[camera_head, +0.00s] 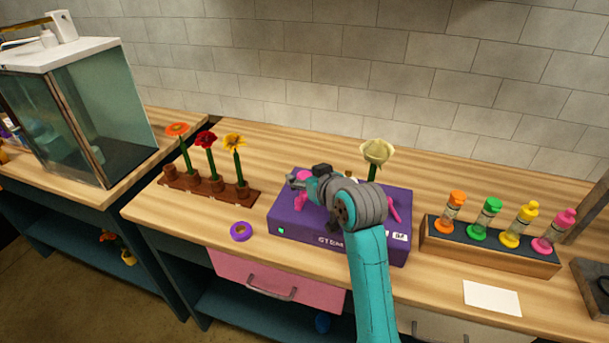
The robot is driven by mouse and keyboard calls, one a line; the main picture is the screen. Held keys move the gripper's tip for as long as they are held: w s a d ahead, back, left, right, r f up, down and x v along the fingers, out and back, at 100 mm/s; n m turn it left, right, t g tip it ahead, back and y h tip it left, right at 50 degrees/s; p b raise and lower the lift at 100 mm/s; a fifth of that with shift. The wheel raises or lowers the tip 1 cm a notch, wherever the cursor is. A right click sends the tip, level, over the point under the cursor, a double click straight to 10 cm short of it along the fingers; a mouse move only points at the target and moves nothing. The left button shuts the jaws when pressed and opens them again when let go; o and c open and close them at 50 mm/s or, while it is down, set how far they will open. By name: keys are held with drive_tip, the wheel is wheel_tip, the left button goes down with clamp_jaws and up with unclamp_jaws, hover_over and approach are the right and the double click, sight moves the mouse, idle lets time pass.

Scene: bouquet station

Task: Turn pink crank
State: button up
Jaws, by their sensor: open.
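A purple box (290,222) lettered "STEM" stands on the wooden counter, with a small green light and a white display on its front. Pink parts show at its left (303,198) and right (393,208). I cannot tell for sure which of them is the crank, as my arm covers the middle of the box. A pale cream flower (376,152) on a green stem stands upright behind my arm. My gripper (296,181) is open over the left part of the box, close to the left pink part. Whether it touches that part is unclear.
A brown rack (170,182) with orange, red and yellow flowers stands left. A purple ring (240,231) lies on the counter. Right are a holder (470,255) with several coloured bottles and a white card (492,298). A glass tank (110,110) stands far left.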

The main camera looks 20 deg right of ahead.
drive_tip(key=shift+w+f, duration=0.1)
drive_tip(key=shift+w, duration=0.1)
drive_tip(key=c, duration=1.1)
drive_tip(key=shift+a, duration=0.1)
drive_tip(key=shift+c, duration=0.2)
